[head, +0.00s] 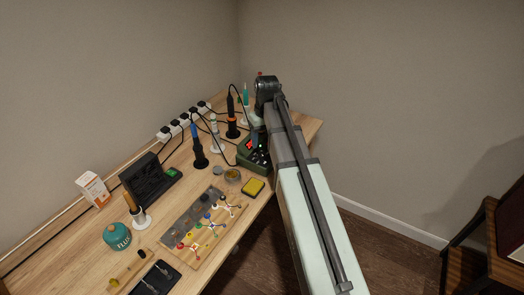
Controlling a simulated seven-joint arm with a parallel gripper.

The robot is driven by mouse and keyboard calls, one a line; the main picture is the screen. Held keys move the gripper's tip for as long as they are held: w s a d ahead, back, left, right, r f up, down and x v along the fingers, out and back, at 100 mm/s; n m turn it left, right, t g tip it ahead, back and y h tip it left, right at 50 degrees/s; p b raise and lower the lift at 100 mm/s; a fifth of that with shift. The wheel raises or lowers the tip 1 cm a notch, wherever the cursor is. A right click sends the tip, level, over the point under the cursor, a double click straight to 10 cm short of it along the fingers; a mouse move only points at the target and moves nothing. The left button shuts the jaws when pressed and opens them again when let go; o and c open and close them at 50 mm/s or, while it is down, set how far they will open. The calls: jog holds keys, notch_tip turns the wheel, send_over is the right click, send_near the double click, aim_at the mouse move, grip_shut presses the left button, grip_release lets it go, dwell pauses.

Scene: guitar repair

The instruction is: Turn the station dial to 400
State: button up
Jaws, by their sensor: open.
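The soldering station (247,158) is a small dark green box near the right edge of the workbench, with a small red display and several small coloured spots on its front. I cannot make out the dial or its setting at this size. My arm reaches in from the lower right and bends down at its far end. My gripper (257,138) is open and points down just above or against the back right part of the station. Its fingertips are small and partly hidden, so I cannot tell whether they touch the dial.
Soldering irons in stands (199,155) and cables crowd the left of the station. A yellow sponge (253,187) and a round tin (232,175) lie in front of it. A power strip (184,122) runs along the back. A parts board (200,222) and a teal flux jar (117,236) are nearer.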

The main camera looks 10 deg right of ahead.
aim_at(262, 154)
jog(key=shift+a+f, duration=0.2)
jog(key=shift+f, duration=2.6)
jog(key=shift+c, duration=0.2)
grip_shut()
